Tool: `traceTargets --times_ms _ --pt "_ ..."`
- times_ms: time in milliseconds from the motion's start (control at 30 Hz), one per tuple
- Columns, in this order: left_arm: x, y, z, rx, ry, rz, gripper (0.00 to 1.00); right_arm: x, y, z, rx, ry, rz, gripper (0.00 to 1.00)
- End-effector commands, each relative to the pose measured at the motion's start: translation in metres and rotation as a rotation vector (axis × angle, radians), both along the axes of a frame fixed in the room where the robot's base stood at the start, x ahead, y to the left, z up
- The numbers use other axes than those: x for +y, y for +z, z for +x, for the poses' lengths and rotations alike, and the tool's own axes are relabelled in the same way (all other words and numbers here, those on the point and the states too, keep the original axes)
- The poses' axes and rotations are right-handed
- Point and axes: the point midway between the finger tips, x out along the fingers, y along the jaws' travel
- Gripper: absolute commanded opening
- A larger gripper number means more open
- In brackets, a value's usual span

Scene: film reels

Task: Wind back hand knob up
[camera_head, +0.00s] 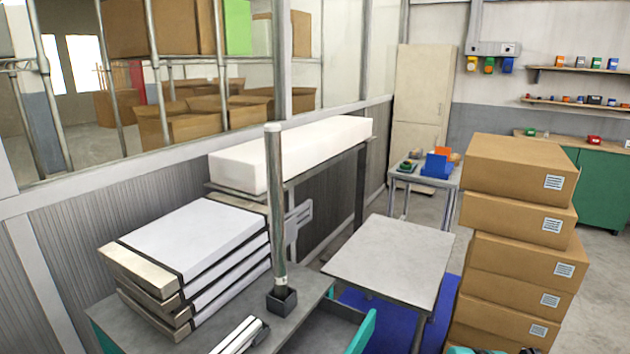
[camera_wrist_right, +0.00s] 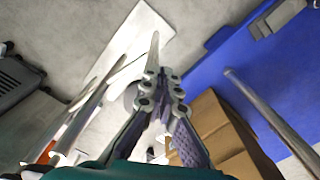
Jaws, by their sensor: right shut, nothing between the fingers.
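I cannot make out a hand knob or a film reel in either view. My right gripper (camera_wrist_right: 155,48) shows in the right wrist view, shut and empty, with its fingers together pointing up the picture. A pale rounded shape is partly hidden behind its left finger; I cannot tell what it is. My left gripper is not in view. In the head view a grey upright post (camera_head: 276,200) stands in a dark square base on the near grey table (camera_head: 310,290).
White-topped slabs (camera_head: 195,240) are stacked left of the post. A silver and black item (camera_head: 240,335) lies at the front edge. A bare grey table (camera_head: 390,260) stands to the right, beside stacked cardboard boxes (camera_head: 515,230). A long white block (camera_head: 290,152) lies behind.

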Motion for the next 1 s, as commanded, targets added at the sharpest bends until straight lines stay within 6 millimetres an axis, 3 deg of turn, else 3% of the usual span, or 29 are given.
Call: traceTargets --times_ms 1000 --pt "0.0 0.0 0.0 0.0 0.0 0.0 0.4 -0.001 0.0 -0.013 0.0 -0.001 -0.002 0.0"
